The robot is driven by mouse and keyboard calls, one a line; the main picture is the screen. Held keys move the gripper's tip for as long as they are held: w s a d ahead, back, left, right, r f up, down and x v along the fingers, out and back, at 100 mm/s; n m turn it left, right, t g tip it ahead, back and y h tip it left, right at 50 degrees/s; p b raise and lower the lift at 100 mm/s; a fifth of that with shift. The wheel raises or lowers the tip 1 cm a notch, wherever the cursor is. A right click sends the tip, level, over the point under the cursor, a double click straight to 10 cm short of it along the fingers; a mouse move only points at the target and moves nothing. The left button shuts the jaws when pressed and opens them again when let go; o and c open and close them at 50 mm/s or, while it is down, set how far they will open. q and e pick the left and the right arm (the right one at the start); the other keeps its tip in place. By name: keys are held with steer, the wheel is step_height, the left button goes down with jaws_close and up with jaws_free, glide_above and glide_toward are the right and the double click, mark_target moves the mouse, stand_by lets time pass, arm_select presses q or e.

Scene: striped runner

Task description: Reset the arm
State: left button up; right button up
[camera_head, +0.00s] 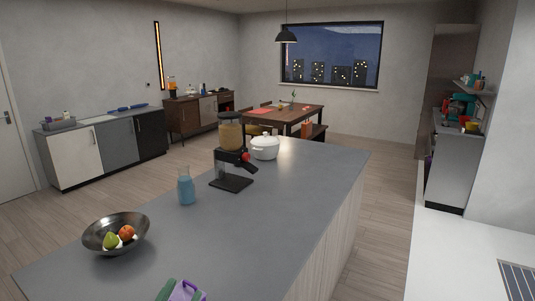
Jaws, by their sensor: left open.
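My left gripper (182,291) appears to show only at the bottom edge of the head view, as small green and purple parts over the near side of the grey counter (270,215). It is open, and I see nothing held in it. Most of it and its arm are cut off by the frame. My right gripper and arm are out of view.
On the counter stand a metal bowl (92,234) with fruit, a blue bottle (186,188), a black grinder (232,183) and a white pot (265,150). The counter's middle is clear. A dining table (310,112) and cabinets (75,160) stand beyond.

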arm_select(q)
steer(key=s+a+f+n+g+y, duration=0.3)
steer(key=a+f+n+g+y, duration=0.15)
steer(key=f, duration=0.35)
steer(key=s+a+f+n+g+y, duration=0.3)
steer(key=f+g+y, duration=0.15)
steer(key=f, duration=0.25)
steer(key=s+d+f+m+g+h, duration=0.1)
steer(key=s+f+g, duration=0.35)
steer(key=s, duration=0.25)
steer(key=s+d+f+g+h, duration=0.1)
steer(key=s+f+g, duration=0.35)
steer(key=s, duration=0.35)
step_height(320, 180, down, 27)
steer(key=b, duration=0.2)
steer(key=s+a+f+g+b, duration=0.1)
steer(key=s+a+f+g, duration=0.1)
steer(key=s+f, duration=1.4)
steer(key=shift+s+a+f+y, duration=0.3)
steer(key=shift+a+f, duration=0.3)
steer(key=shift+f, duration=0.25)
steer(key=shift+w+m, duration=0.1)
steer(key=shift+m, duration=0.15)
